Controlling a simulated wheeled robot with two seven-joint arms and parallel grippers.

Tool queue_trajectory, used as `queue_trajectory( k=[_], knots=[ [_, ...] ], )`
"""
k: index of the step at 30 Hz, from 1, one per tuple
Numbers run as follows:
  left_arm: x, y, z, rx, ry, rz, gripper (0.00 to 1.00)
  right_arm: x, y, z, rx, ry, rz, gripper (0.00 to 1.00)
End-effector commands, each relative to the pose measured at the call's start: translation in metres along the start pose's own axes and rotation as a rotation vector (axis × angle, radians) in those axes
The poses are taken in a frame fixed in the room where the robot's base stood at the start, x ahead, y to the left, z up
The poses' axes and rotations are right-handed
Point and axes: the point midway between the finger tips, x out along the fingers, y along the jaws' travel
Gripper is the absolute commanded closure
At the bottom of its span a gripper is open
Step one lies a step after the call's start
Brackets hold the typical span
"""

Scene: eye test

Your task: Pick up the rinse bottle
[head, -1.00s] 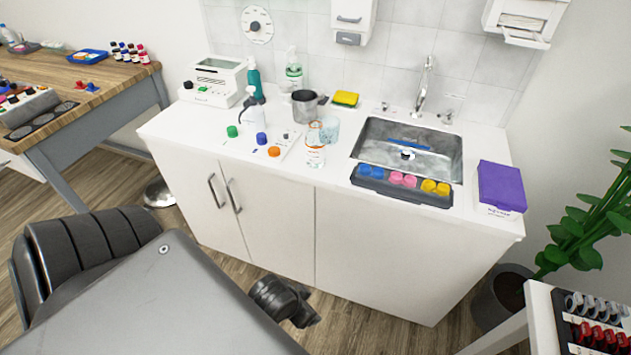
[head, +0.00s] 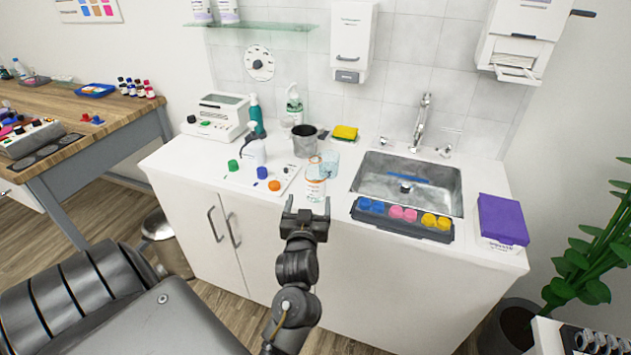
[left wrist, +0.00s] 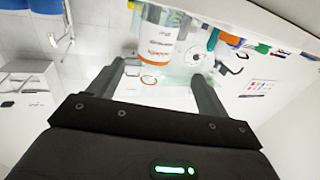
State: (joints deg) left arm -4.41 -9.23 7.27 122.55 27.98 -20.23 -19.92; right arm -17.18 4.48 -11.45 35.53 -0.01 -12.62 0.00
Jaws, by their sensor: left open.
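A small clear bottle (head: 315,184) with a white label and orange print, apparently the rinse bottle, stands upright at the counter's front edge. My left gripper (head: 307,208) is open and empty, pointing at it from the front, low against the bottle's foot in the head view. In the left wrist view the bottle (left wrist: 160,38) shows between the two spread fingers (left wrist: 160,78), seemingly just beyond their tips. I cannot tell whether it touches either finger. My right gripper is not in view.
A pale blue cup (head: 329,163) stands right behind the bottle, with a grey metal mug (head: 305,141) farther back. Orange, blue and green knobs lie to the left. A dark tray of coloured pots (head: 400,229) and the sink (head: 440,194) are to the right.

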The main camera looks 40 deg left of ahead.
Motion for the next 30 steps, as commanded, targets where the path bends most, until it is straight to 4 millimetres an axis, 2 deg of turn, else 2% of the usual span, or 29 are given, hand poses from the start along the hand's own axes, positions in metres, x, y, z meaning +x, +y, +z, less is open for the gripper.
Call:
queue_trajectory(
  k=[9, 17, 27, 30],
  knots=[
    [0.046, 0.001, -0.001, 0.002, 0.001, 0.003, 0.22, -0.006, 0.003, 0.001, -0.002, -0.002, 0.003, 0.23],
    [0.055, 0.002, 0.000, 0.000, -0.001, 0.003, 0.22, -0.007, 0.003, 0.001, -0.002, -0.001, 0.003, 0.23],
    [0.098, 0.008, 0.002, 0.002, -0.001, 0.003, 0.22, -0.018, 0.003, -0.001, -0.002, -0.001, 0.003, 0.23],
    [0.104, 0.008, 0.003, 0.001, -0.001, 0.003, 0.22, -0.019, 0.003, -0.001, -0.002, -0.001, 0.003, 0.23]
  ],
)
